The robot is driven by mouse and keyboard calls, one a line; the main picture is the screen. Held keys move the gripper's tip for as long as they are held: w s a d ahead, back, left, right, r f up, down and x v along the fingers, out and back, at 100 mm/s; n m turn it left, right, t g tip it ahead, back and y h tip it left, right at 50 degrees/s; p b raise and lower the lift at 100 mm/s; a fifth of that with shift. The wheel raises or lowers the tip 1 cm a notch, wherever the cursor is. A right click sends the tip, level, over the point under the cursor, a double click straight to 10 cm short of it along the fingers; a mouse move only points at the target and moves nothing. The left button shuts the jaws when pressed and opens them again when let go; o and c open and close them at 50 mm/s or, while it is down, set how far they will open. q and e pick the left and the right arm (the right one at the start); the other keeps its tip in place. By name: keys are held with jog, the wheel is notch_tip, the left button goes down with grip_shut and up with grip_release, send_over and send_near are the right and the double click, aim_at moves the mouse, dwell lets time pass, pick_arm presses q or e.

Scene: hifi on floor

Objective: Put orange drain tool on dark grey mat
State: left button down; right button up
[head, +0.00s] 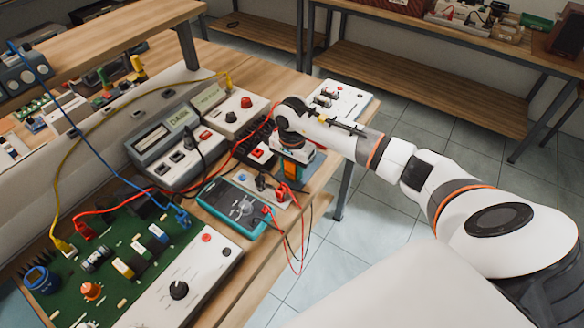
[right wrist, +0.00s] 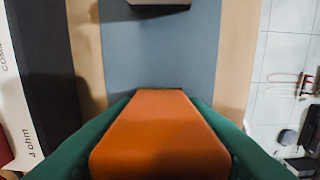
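The orange drain tool (right wrist: 155,135) fills the lower middle of the right wrist view, between the green fingers of my right gripper (right wrist: 158,118). The gripper appears shut on it. In the head view my right gripper (head: 287,180) points down over the bench's right edge, with the orange tool (head: 291,171) partly hidden by it. The grey mat (right wrist: 160,60) lies below and ahead of the tool in the right wrist view. In the head view a small bluish-grey part of the mat (head: 313,166) shows beside the gripper. Whether the tool touches the mat is unclear. My left gripper is out of view.
A teal multimeter (head: 240,207) with leads lies left of the gripper. Bench instruments (head: 175,145) and a green circuit board (head: 118,255) crowd the left. A white box (head: 343,102) stands beyond my gripper. A dark object (right wrist: 158,4) shows at the mat's far end. Tiled floor lies right.

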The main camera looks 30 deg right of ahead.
jog(key=shift+o, duration=1.3)
jog(key=shift+r, duration=0.15)
notch_tip(320, 180, up, 12)
jog(key=shift+b, duration=1.1)
